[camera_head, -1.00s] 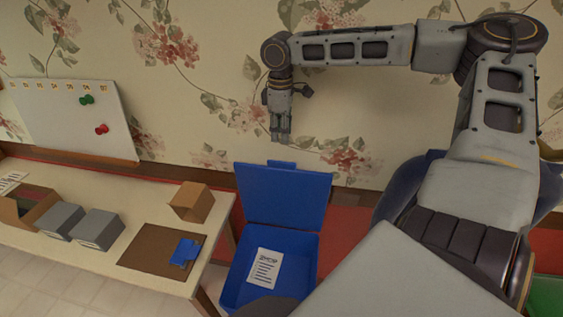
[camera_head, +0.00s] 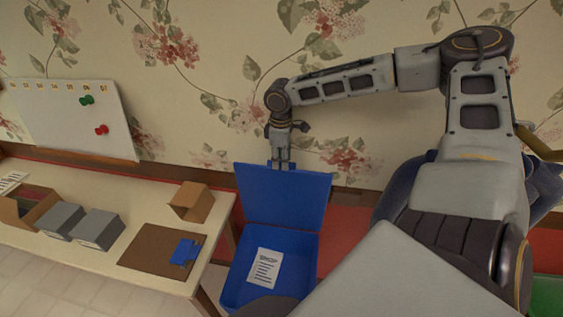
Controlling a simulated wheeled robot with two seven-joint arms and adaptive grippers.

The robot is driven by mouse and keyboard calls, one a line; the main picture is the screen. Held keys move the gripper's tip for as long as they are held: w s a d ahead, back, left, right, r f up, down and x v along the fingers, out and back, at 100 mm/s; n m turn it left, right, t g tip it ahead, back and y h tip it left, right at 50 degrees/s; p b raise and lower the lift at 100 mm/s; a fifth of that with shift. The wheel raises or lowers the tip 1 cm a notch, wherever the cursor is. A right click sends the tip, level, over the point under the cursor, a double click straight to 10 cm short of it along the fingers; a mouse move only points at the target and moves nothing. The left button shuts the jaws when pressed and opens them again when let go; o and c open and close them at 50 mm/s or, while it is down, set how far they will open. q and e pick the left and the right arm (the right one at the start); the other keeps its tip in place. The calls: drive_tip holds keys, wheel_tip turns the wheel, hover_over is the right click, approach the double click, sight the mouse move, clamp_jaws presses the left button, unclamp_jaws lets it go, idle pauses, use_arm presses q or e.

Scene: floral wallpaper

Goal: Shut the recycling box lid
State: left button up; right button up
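The blue recycling box (camera_head: 229,287) stands on the floor right of the table, and a white printed sheet (camera_head: 264,268) lies in it. Its blue lid (camera_head: 283,197) is open and stands up at the back of the box. My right gripper (camera_head: 281,165) points down at the top edge of the lid, over the spot where the lid's tab was visible. I cannot tell whether it touches the lid, or whether its fingers are apart. My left gripper is not in view.
The table (camera_head: 75,258) on the left holds a cardboard box (camera_head: 192,202), grey boxes (camera_head: 97,229), an open carton (camera_head: 27,205) and a brown clipboard (camera_head: 160,250). A whiteboard (camera_head: 75,120) leans on the wall behind. Part of a green thing (camera_head: 547,296) shows at the lower right edge.

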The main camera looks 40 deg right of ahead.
drive_tip(key=shift+f, duration=0.8)
clamp_jaws()
